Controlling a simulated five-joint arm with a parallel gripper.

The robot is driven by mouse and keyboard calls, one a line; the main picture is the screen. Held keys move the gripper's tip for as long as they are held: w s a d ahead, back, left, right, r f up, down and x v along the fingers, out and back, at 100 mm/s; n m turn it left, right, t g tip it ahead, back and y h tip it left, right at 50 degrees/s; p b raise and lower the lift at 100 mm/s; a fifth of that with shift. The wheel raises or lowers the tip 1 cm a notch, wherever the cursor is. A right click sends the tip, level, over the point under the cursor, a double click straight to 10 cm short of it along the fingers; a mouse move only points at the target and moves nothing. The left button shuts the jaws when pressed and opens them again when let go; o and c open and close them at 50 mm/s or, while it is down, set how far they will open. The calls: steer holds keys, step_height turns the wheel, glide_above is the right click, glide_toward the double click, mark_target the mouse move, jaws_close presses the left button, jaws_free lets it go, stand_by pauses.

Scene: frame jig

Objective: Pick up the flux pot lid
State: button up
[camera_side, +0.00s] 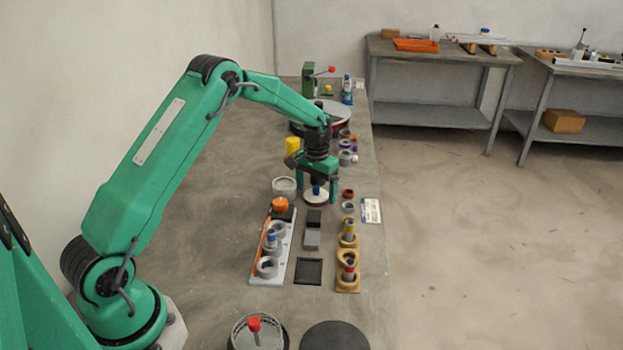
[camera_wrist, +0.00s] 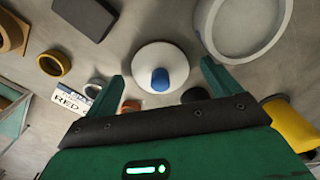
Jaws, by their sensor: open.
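The flux pot lid is most likely the white round disc with a blue knob; in the side view this lid (camera_side: 316,199) lies under my gripper, low near the bench. It also shows in the wrist view (camera_wrist: 150,56), flat, with its blue knob facing the camera. My gripper (camera_side: 318,189) points down over it with its two green fingers on either side of the lid. In the wrist view my gripper (camera_wrist: 163,85) is open, and the fingers look apart from the lid. Whether a pot is under the lid is hidden.
A grey round dish (camera_side: 284,186) stands close left of the lid, also large in the wrist view (camera_wrist: 222,45). A dark block (camera_side: 314,218) lies just in front. A yellow item (camera_side: 292,145) stands behind.

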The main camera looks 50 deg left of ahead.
mark_target(316, 187)
stand_by(0.4)
steer(key=c, duration=1)
steer(key=shift+c, duration=0.2)
steer(key=shift+r, duration=0.1)
steer(key=shift+r, duration=0.85)
step_height(316, 187, up, 2)
steer(key=shift+r, duration=0.25)
steer(key=s+d+r, duration=0.3)
steer(key=d+r, duration=0.3)
steer(key=d, duration=0.5)
steer(key=shift+s+r, duration=0.3)
steer(key=shift+r, duration=0.05)
steer(key=shift+r, duration=0.15)
steer(key=shift+r, duration=0.6)
